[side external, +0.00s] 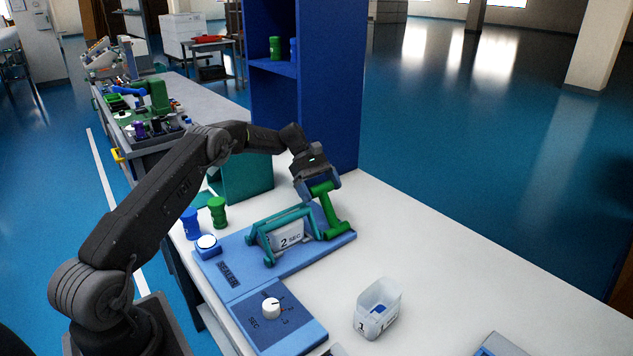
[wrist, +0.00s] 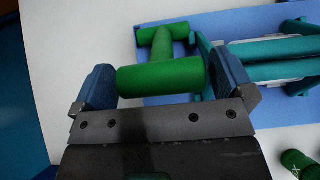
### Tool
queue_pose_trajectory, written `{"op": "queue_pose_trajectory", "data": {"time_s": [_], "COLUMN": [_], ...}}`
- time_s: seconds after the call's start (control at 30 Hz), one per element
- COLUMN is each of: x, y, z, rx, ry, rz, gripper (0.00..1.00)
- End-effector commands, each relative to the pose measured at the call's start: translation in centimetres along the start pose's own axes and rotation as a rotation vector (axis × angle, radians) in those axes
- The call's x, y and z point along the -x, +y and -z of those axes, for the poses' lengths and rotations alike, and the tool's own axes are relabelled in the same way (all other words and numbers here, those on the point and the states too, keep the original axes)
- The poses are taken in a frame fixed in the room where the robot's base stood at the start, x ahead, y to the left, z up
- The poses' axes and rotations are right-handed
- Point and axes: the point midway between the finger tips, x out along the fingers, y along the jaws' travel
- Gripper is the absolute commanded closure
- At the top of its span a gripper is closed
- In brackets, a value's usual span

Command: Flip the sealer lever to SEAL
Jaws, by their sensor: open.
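The sealer (side external: 235,262) is a blue base plate with a teal frame (side external: 268,238) on the white table. Its green lever (side external: 333,216) stands at the far right end of the plate, with a crossbar handle on top. The handle (wrist: 160,78) lies crosswise between the two fingers in the wrist view. My gripper (side external: 318,184) is open around the handle, with a finger beyond each end. In the wrist view a gap shows beside each finger of my gripper (wrist: 151,88).
A white dial (side external: 271,307) is on the plate's near end. A clear container (side external: 377,308) stands to the right. A tall blue cabinet (side external: 335,85) stands behind my gripper.

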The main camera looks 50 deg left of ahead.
Motion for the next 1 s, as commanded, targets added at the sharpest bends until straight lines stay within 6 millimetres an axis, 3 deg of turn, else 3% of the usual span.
{"op": "queue_pose_trajectory", "data": {"time_s": [0.3, 0.5, 1.0], "x": [4.7, 6.2, 7.0], "y": [-0.1, 0.0, -0.1], "z": [0.2, 0.1, 0.1], "rx": [0.0, 0.0, 0.001], "ry": [0.003, 0.002, 0.001], "rz": [-0.003, -0.003, -0.001], "gripper": [0.0, 0.0, 0.0]}}
